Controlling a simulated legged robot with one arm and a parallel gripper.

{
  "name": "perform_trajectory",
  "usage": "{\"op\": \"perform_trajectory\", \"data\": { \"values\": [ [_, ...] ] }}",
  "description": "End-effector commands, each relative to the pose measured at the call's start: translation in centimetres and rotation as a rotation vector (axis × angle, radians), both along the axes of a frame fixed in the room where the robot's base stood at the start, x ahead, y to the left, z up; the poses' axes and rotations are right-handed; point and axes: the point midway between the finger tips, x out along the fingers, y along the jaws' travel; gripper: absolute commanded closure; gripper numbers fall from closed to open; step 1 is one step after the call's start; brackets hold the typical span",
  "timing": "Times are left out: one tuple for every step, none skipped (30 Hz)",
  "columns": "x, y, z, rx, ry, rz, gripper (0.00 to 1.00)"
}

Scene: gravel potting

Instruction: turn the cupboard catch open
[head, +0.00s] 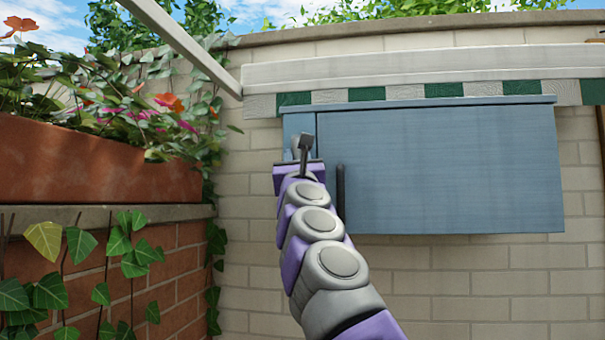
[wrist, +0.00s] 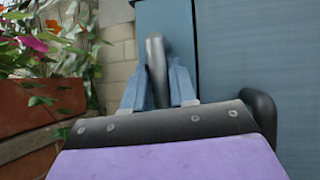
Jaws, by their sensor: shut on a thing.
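The blue cupboard (head: 440,165) hangs on the pale brick wall, and its wide door looks closed. The catch (wrist: 156,60) is a grey rounded lever on the narrow strip left of the door seam. It points up in the wrist view. In the head view only a small part of the catch (head: 296,143) shows behind my wrist. My gripper (wrist: 158,82) has its two blue fingers on either side of the catch, shut on it. In the head view my gripper (head: 298,157) is mostly hidden by my own arm. The catch's lower part is hidden.
A dark door handle (head: 341,190) stands upright just right of my arm; it also shows in the wrist view (wrist: 262,115). A terracotta planter (head: 95,170) with flowers and ivy is at the left. A striped awning edge (head: 400,92) runs along the cupboard's top.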

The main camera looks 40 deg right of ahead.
Motion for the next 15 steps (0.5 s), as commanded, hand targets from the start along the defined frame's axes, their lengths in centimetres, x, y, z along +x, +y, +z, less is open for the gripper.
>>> {"op": "perform_trajectory", "data": {
  "values": [
    [0.0, 0.33, 0.04, 0.005, -0.015, 0.001, 1.0],
    [0.08, 0.4, 0.04, 0.012, -0.023, 0.002, 1.0],
    [0.16, 0.46, 0.05, 0.018, -0.031, 0.004, 1.0],
    [0.19, 0.47, 0.06, 0.023, -0.037, 0.003, 1.0],
    [0.18, 0.45, 0.11, 0.029, -0.043, 0.001, 1.0],
    [0.17, 0.43, 0.16, 0.035, -0.051, 0.001, 1.0],
    [0.15, 0.43, 0.19, 0.04, -0.057, 0.001, 1.0],
    [0.14, 0.43, 0.22, 0.043, -0.06, 0.001, 1.0],
    [0.15, 0.44, 0.26, 0.047, -0.066, 0.001, 1.0],
    [0.14, 0.43, 0.28, 0.049, -0.069, 0.001, 1.0],
    [0.14, 0.43, 0.29, 0.052, -0.072, 0.002, 1.0],
    [0.13, 0.41, 0.32, 0.056, -0.076, 0.002, 1.0],
    [0.11, 0.4, 0.35, 0.057, -0.078, 0.002, 1.0],
    [0.09, 0.38, 0.38, 0.058, -0.08, 0.001, 1.0],
    [0.07, 0.36, 0.41, 0.059, -0.081, 0.001, 1.0]
  ]
}}
